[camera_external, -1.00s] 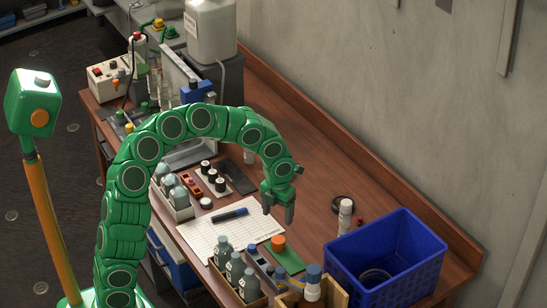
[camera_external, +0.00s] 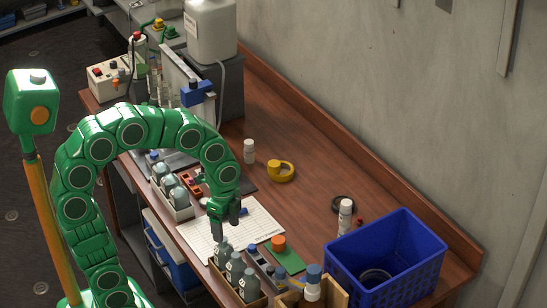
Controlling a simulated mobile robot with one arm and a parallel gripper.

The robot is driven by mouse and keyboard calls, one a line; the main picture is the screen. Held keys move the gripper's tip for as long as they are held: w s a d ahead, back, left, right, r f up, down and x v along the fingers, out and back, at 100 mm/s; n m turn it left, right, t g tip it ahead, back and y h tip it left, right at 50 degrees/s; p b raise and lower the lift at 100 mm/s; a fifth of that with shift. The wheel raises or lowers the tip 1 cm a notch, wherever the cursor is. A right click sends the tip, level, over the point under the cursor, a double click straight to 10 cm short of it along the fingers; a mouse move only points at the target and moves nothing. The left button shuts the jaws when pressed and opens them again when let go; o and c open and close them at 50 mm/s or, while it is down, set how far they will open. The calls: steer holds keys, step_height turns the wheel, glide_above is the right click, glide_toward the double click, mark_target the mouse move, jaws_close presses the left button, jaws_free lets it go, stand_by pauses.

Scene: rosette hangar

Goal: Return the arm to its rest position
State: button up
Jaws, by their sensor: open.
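My green segmented arm (camera_external: 130,132) arches from the lower left over the workbench. My gripper (camera_external: 225,236) points down over the white sheet, just behind the wooden rack of grey bottles (camera_external: 236,272). Its jaws are open and I see nothing held in them. I cannot tell how high the fingertips are above the sheet. The gripper hides part of the sheet (camera_external: 262,227) and most of the dark marker on it.
A blue crate (camera_external: 427,240) stands at the right end of the bench. A white bottle (camera_external: 249,151) and a yellow ring (camera_external: 281,171) stand mid-bench. A large white jug (camera_external: 210,30) is at the back. The bench's centre right is mostly clear.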

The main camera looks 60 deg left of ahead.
steer(key=s+a+f+n+g, duration=0.1)
steer(key=s+n, duration=1)
steer(key=s, duration=0.7)
steer(key=shift+s+a+f+n+g+y, duration=0.2)
steer(key=shift+a+f+n+g+y, duration=0.1)
steer(key=shift+a+f+n+y, duration=0.1)
